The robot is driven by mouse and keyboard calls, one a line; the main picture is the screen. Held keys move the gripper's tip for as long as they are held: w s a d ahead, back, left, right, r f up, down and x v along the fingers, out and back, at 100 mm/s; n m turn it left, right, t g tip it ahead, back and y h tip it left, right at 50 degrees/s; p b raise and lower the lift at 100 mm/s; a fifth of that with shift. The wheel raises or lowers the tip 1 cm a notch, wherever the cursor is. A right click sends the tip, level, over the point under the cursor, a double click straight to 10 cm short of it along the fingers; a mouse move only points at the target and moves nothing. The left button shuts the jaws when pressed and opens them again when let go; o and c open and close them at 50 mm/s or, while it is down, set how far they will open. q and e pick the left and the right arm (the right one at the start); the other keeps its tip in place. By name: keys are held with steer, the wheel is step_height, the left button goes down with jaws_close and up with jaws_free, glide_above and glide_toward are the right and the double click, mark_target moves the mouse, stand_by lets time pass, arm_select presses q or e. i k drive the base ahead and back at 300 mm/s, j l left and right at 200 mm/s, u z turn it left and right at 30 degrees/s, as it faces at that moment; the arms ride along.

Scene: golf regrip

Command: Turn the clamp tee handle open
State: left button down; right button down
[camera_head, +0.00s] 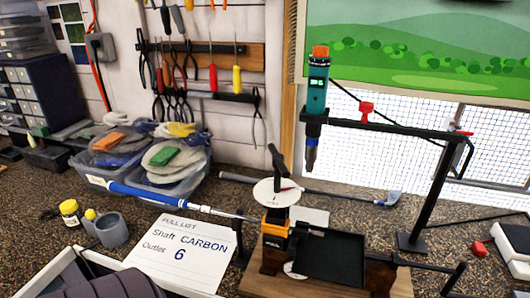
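A black T-shaped handle (277,160) stands tilted above a white dial disc (268,193) on an orange and black device (276,227). A second black tee handle (454,279) sits at the right end of a dark rod, beside the wooden base (400,285) at the lower right. I cannot tell for sure which one is the clamp tee handle, nor whether the clamp is open. A club with a blue grip (160,198) lies with its shaft reaching the black stand left of the device. Neither of my grippers is in view.
A black tray (330,258) sits on the base. A teal heat tool (317,85) hangs from a black stand (428,205). A pull list sheet (184,250) reads Carbon, outlet 6. Another club (330,193) lies behind. Clear bins (165,185) stand left.

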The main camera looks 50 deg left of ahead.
mark_target(280, 168)
steer(key=l+u, duration=0.15)
steer(key=u, duration=2)
